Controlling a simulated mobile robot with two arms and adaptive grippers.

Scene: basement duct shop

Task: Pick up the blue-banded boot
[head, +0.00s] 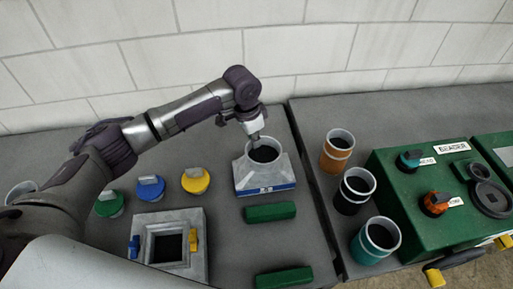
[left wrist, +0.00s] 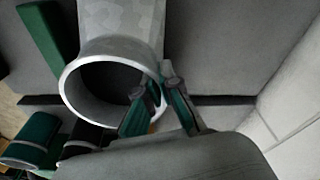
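The blue-banded boot (head: 265,186) stands upright on the grey bench in the head view, a grey metal piece with a round collar on a flared square base and a blue band along its lower edge. My left gripper (head: 256,133) points down at the far side of its collar. In the left wrist view the boot's round collar (left wrist: 70,82) shows from above. The fingers of my left gripper (left wrist: 160,88) are spread at the collar's rim, one over the opening and one outside it. Contact with the wall cannot be told. My right gripper is not in view.
Green bars (head: 270,212) lie in front of the boot. A square metal frame (head: 151,221) and yellow (head: 195,182), blue (head: 150,189) and green knobs stand left. Orange (head: 336,155), black (head: 352,196) and teal-banded (head: 372,244) cylinders stand right, beside a green beader machine (head: 400,190). A block wall is behind.

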